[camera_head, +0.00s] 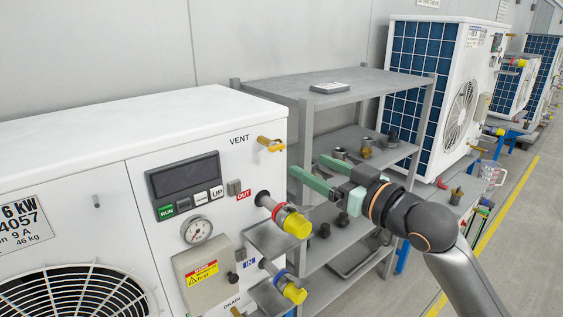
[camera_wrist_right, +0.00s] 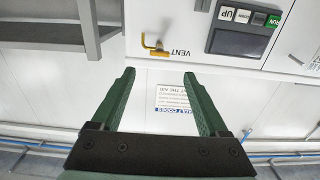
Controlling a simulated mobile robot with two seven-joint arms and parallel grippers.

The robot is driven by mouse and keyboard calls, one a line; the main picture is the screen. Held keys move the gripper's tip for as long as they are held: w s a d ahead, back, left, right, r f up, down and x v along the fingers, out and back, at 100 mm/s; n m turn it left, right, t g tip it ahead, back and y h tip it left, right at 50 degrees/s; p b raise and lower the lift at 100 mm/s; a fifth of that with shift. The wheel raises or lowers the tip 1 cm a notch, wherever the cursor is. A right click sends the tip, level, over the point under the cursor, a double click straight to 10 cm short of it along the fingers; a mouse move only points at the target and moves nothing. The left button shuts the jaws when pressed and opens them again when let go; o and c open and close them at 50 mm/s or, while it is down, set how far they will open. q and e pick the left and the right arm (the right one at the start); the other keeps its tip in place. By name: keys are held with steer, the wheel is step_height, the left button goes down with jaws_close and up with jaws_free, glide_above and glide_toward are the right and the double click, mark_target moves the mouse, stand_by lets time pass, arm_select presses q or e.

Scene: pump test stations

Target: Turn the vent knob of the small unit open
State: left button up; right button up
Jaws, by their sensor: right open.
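The small unit (camera_head: 140,128) is a white box at the left of the head view. Its yellow vent knob (camera_head: 271,144) sticks out at the upper right of the front panel, beside the VENT label. My right gripper (camera_head: 307,166) is open and empty, to the right of the knob and a little lower in the picture, apart from it. In the right wrist view the vent knob (camera_wrist_right: 155,48) appears beyond the open fingertips (camera_wrist_right: 158,75), roughly between them, with the VENT label beside it. My left gripper is out of view.
A grey shelf rack (camera_head: 345,88) with fittings stands behind my right gripper. Below the knob, capped pipe stubs (camera_head: 294,222) and small brackets (camera_head: 272,238) jut from the panel. A larger white unit (camera_head: 455,100) stands farther back at the right.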

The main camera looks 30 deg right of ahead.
mark_target(280, 149)
steer(key=w+p, duration=0.1)
steer(key=w, duration=0.2)
steer(key=w+p, duration=0.1)
steer(key=w, duration=0.5)
steer(key=shift+a+r+p, duration=0.1)
steer(key=shift+a+p, duration=0.2)
steer(key=shift+p, duration=0.1)
steer(key=shift+w, duration=0.65)
steer(key=shift+c, duration=0.4)
jaws_close()
